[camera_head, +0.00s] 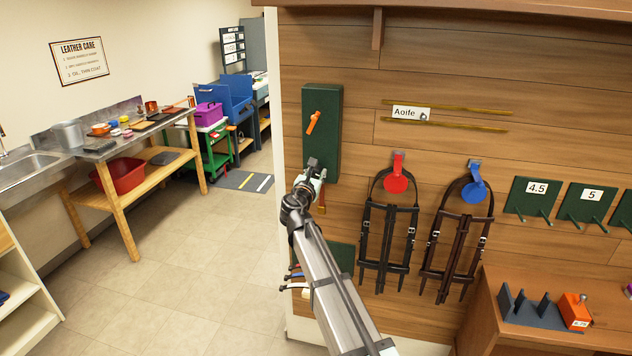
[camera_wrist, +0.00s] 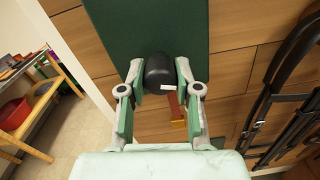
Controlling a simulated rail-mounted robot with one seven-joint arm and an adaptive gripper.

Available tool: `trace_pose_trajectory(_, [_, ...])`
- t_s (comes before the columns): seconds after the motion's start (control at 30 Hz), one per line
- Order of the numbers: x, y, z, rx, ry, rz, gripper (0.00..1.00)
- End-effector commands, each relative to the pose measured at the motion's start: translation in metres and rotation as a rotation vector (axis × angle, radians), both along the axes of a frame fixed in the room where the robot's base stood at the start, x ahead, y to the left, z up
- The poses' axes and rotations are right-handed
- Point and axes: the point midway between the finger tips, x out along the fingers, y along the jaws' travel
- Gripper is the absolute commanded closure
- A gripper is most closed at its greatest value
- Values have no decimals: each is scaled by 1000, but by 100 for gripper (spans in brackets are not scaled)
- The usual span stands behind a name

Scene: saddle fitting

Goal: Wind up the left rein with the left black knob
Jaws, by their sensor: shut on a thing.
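My gripper (camera_head: 312,170) is at the lower part of a tall green board (camera_head: 330,105) on the wooden wall. In the wrist view the two fingers (camera_wrist: 160,78) are closed around a rounded black knob (camera_wrist: 158,68), one on each side. The knob has a small white mark on its near side. A short reddish-brown strap (camera_wrist: 175,102) with a brass-coloured end (camera_wrist: 179,124) hangs just below the knob, and it also shows below my gripper in the head view (camera_head: 321,198). The strap's upper part is hidden. In the head view my gripper mostly hides the knob.
An orange lever (camera_head: 313,122) sits higher on the green board. Two dark bridles hang to the right from a red hook (camera_head: 396,180) and a blue hook (camera_head: 476,188). A bench with an orange block (camera_head: 574,311) stands lower right. The floor at left is clear.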

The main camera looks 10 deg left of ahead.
Motion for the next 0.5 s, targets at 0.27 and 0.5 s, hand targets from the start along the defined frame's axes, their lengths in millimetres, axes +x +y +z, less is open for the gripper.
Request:
trace_pose_trajectory(0.27, [1, 0, -5, 263, -42, 0, 100])
trace_pose_trajectory(0.5, [1, 0, -5, 487, -76, 0, 100])
